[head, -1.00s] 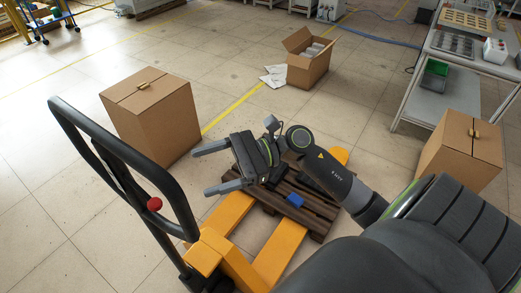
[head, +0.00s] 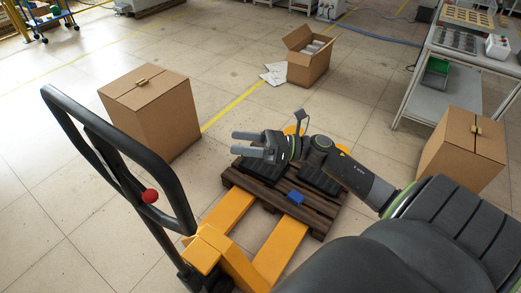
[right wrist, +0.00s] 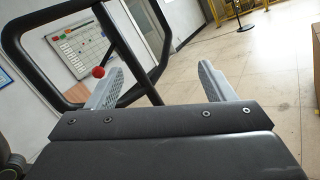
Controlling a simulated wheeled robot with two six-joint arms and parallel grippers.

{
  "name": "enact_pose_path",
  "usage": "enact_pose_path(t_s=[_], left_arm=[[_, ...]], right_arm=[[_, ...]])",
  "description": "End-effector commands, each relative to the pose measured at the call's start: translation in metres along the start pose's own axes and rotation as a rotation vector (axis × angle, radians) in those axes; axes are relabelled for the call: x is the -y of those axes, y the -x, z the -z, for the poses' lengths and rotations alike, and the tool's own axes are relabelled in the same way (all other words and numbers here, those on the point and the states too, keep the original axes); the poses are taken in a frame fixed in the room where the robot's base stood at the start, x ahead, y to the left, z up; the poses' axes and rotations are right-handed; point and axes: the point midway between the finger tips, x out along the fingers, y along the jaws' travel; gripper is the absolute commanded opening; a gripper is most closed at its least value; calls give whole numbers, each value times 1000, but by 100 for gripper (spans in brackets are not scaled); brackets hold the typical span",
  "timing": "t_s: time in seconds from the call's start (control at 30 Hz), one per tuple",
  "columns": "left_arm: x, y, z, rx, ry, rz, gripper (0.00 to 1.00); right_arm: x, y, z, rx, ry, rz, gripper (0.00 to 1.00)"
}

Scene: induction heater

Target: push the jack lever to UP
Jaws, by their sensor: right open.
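The pallet jack's black loop handle (head: 98,137) stands at the left in the head view. The jack lever shows as a red knob (head: 150,196) on the inner side of the loop. In the right wrist view the red knob (right wrist: 99,72) sits just left of the left finger, with the handle (right wrist: 15,45) behind. My right gripper (head: 236,143) is open and empty, above the pallet and to the right of the handle, clear of the knob. Its fingers (right wrist: 160,72) point toward the left in the head view. My left gripper is not in view.
A wooden pallet (head: 318,215) with dark items and a blue piece lies over the jack's yellow forks (head: 280,250). Closed cartons stand at left (head: 150,115) and right (head: 463,150); an open carton (head: 308,57) is behind. Floor between the handle and pallet is free.

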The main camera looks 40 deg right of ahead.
Motion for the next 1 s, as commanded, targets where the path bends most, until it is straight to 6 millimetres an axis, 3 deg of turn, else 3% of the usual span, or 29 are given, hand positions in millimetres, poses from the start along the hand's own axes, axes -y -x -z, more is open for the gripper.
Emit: enact_pose_path(t_s=[0.3, 0.6, 1.0], left_arm=[[0, -5, 0, 0, 0, 0, 36], [-1, -9, -1, 0, 0, 0, 36], [-1, -10, -1, 0, 0, 0, 36]], right_arm=[[54, 23, 30, 115, -285, 177, 76], [93, 47, 62, 211, -507, 314, 76], [112, 62, 82, 269, -629, 389, 76]])
